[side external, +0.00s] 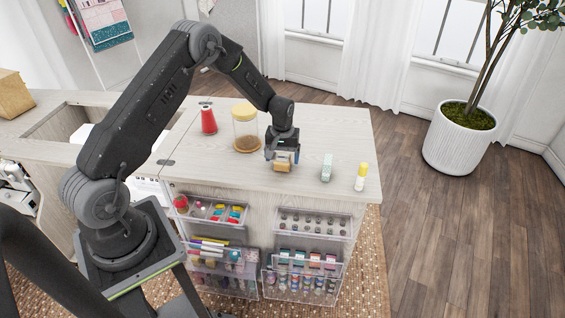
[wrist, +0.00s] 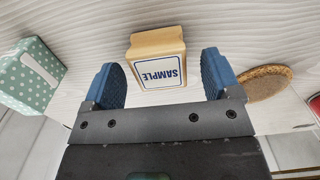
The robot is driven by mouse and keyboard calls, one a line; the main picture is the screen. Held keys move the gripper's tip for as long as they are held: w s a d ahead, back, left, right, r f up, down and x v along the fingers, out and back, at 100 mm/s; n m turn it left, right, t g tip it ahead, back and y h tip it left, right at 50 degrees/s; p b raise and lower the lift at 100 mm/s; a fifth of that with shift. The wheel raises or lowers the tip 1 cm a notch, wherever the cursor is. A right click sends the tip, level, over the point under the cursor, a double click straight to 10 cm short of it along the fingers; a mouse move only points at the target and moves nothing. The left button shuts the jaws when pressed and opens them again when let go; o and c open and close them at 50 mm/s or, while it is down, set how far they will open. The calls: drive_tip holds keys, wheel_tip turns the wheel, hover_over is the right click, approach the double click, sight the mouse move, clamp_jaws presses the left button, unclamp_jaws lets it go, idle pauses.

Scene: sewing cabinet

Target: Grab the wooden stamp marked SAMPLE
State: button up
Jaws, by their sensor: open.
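The wooden stamp (wrist: 157,44) stands on the cabinet top, with a white label marked SAMPLE in blue facing the wrist camera. In the side view the stamp (side external: 282,165) shows as a small tan block right under my gripper. My gripper (wrist: 163,80) is open in the wrist view, its two blue fingers apart with the stamp lying between and slightly beyond their tips. My gripper (side external: 283,155) points down over the stamp in the side view. I cannot tell whether a finger touches it.
On the cabinet top (side external: 340,130), a cork-lidded jar (side external: 245,128) and a red thread spool (side external: 208,119) stand to the left. A green dotted box (side external: 327,168) and a yellow-capped bottle (side external: 361,177) stand to the right. Clear bins (side external: 312,222) hang on the cabinet front.

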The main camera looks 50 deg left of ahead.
drive_tip(key=shift+f, duration=0.9)
drive_tip(key=c, duration=1)
drive_tip(key=shift+r, duration=0.1)
